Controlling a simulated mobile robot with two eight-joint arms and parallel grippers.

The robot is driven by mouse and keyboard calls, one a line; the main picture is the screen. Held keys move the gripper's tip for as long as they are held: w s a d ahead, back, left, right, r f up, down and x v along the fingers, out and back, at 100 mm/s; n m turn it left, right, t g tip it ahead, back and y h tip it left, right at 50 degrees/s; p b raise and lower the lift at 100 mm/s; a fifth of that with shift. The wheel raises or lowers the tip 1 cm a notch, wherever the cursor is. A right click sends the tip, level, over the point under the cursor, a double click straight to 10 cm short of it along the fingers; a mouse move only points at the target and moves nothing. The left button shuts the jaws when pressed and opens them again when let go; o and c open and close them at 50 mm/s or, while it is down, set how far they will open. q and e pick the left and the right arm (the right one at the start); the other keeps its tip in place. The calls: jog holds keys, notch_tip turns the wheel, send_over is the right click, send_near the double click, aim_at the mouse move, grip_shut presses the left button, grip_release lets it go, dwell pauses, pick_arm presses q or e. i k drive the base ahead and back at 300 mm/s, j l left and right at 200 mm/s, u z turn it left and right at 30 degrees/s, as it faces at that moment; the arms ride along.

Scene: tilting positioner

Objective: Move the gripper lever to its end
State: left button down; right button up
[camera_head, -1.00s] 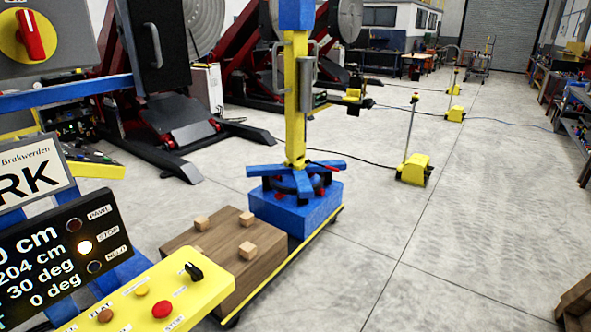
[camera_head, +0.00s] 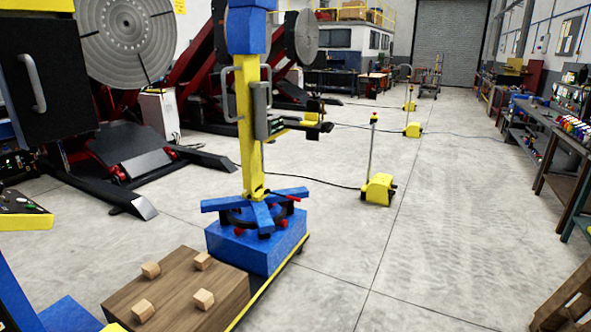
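A yellow column (camera_head: 249,140) with a blue top stands on a blue base (camera_head: 262,248) with blue legs and red parts. Grey handles (camera_head: 263,108) sit on its sides. A short yellow arm (camera_head: 303,125) with a dark end sticks out to the right. I cannot tell which part, if any, is the gripper lever. Neither my left nor my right gripper is in view.
A wooden block (camera_head: 178,292) with several small cubes stands before the base, on a yellow-edged platform. Red machines with round plates (camera_head: 128,40) stand behind left. A yellow floor post (camera_head: 377,188) stands right of the column. The floor (camera_head: 440,240) right of it is clear.

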aim_at(283, 196)
jog(key=i+z, duration=0.35)
jog(key=i, duration=1.2)
jog(key=i+l+u, duration=0.1)
jog(key=i, duration=0.7)
jog(key=i+l+u, duration=0.1)
jog(key=i, duration=0.7)
jog(key=i+j+u, duration=0.2)
jog(key=i, duration=0.25)
jog(key=i+j+u, duration=0.2)
jog(key=i, duration=0.25)
jog(key=l, duration=0.1)
